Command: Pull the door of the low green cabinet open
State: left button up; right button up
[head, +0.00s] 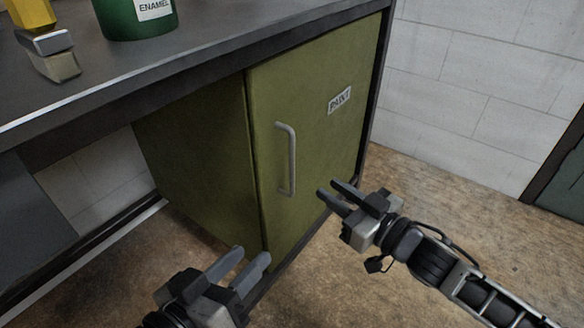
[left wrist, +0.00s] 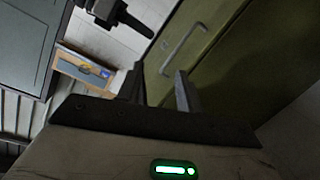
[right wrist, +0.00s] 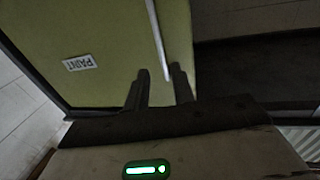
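The low green cabinet (head: 200,140) stands under the workbench. Its door (head: 335,150) faces me, carries a "PAINT" label (head: 339,99) and looks shut. A grey upright bar handle (head: 291,160) is on the door's left side; it also shows in the right wrist view (right wrist: 157,40) and the left wrist view (left wrist: 183,46). My right gripper (head: 328,190) is open and empty, in front of the door, right of and below the handle. In the right wrist view its fingers point at the door near the handle's end. My left gripper (head: 250,260) is open and empty, lower, near the cabinet's bottom front corner.
The dark workbench top (head: 200,50) overhangs the cabinet and holds a green enamel can (head: 135,25) and a yellow-and-grey object (head: 45,45). A white block wall (head: 480,80) stands to the right. The brown floor (head: 440,185) in front is clear.

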pick_arm(q)
jog(key=shift+w+d+r+t+h+b, duration=0.1)
jog(key=shift+w+r+t+h+b, duration=0.2)
jog(key=shift+r+t+b, duration=0.4)
jog(key=shift+w+d+r+t+h+b, duration=0.1)
jog(key=shift+w+r+t+h+b, duration=0.25)
jog(key=shift+b, duration=0.6)
pick_arm(e)
jog(key=shift+x, duration=6)
pick_arm(q)
jog(key=shift+s+r, duration=0.1)
jog(key=shift+s, duration=0.05)
pick_arm(e)
grip_shut()
